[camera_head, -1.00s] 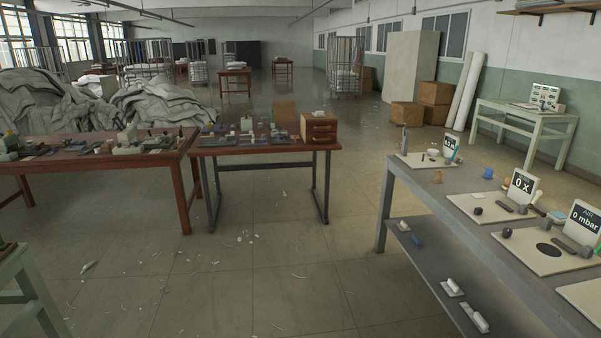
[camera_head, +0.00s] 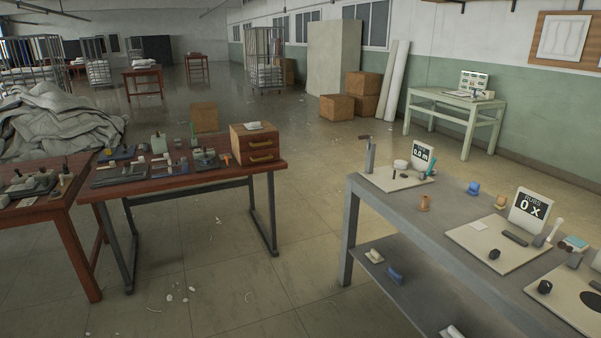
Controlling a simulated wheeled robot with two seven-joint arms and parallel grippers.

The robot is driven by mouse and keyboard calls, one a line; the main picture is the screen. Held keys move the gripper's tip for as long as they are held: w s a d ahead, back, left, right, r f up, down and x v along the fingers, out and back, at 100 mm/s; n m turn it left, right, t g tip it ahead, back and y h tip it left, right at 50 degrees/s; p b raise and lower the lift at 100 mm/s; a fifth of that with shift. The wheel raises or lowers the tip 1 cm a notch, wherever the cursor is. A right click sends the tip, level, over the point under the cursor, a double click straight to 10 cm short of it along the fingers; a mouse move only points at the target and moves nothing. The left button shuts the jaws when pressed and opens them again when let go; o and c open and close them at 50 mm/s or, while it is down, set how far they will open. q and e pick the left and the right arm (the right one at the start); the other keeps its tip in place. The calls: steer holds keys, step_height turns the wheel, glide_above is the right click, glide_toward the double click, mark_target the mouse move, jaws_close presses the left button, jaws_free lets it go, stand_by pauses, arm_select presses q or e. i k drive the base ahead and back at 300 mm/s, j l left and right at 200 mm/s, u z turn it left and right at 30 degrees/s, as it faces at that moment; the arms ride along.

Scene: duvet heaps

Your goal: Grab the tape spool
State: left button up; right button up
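No gripper of mine is in view. I cannot say for certain which item is the tape spool. Small spool-like items stand on the grey bench (camera_head: 455,222) at the right: a tan one (camera_head: 424,203) near its left edge, a blue one (camera_head: 473,188) and another tan one (camera_head: 500,201) further back. A white cup-like item (camera_head: 400,165) sits on a board at the bench's far end. All are small at this distance, and nothing holds them.
A red-brown table (camera_head: 180,180) with small tools and a wooden drawer box (camera_head: 254,144) stands left of centre. Another brown table (camera_head: 45,210) is at the left edge. A green table (camera_head: 460,108) stands at the back right. The floor (camera_head: 300,250) between table and bench is open, with scattered scraps.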

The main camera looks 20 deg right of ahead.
mark_target(423, 207)
steer(key=i+z, duration=0.4)
steer(key=i+j+z, duration=0.25)
steer(key=i+z, duration=0.15)
steer(key=i+j+z, duration=0.65)
steer(key=z, duration=0.15)
steer(key=i, duration=0.05)
